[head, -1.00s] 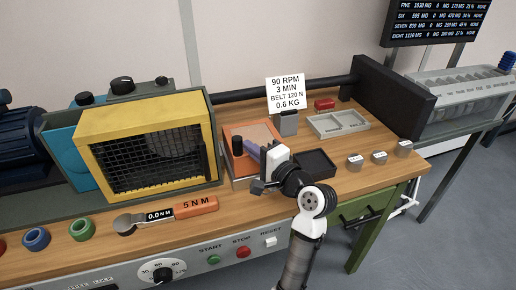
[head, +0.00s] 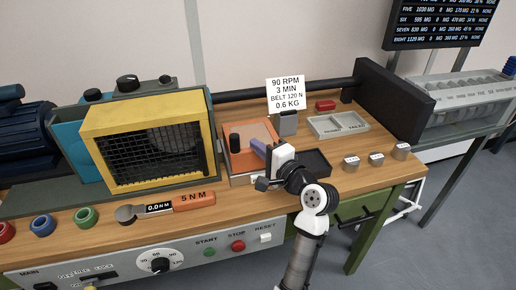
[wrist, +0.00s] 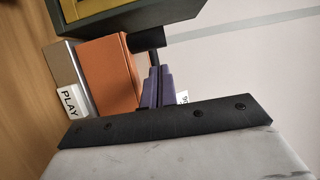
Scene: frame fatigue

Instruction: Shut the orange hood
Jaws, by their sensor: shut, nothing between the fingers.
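The orange hood (head: 238,163) sits on a low pale box on the bench, right of the yellow mesh guard. A black knob (head: 235,140) stands up at its left side. I cannot tell how far open the hood is.
The yellow mesh guard (head: 150,115) stands close on the left. A sign (head: 286,93) stands behind the hood. Several grey weights line the right edge. An orange-handled torque wrench (head: 190,202) lies in front.

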